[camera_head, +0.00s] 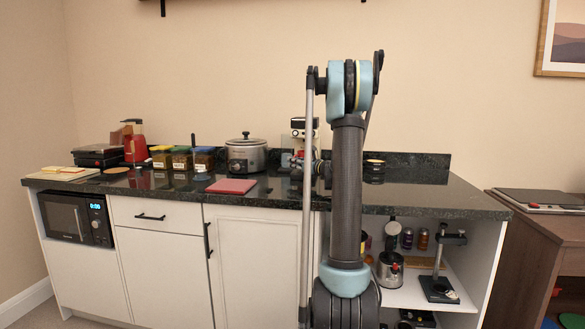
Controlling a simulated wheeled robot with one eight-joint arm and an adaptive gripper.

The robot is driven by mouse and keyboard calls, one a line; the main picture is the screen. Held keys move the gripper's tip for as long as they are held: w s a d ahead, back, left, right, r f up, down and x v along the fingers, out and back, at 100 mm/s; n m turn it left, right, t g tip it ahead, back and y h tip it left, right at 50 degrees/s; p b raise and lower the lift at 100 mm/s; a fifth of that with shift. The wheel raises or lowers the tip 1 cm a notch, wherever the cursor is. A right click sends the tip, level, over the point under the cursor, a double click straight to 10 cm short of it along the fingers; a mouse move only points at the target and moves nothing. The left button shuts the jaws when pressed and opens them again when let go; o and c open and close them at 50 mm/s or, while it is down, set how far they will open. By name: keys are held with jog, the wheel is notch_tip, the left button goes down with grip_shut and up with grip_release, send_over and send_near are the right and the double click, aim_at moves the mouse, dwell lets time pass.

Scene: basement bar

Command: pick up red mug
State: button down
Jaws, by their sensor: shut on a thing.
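My gripper (312,165) shows only in part, small and dark, just left of my upright arm link over the back of the dark counter. It is shut on a small reddish thing (299,154), which appears to be the red mug. A thin pole and my own arm hide much of both. I cannot tell whether the mug touches the counter.
The dark counter (420,196) carries a silver cooker (246,157), several spice containers (181,158), a red appliance (135,143) and a red board (231,186). A coffee machine (298,127) stands behind my gripper. The right end of the counter is clear.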

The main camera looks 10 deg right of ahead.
jog(key=shift+r, duration=3.15)
jog(key=s+a, duration=0.2)
jog(key=s, duration=0.7)
jog(key=s+a, duration=0.3)
jog(key=s, duration=0.6)
jog(key=shift+a, duration=0.35)
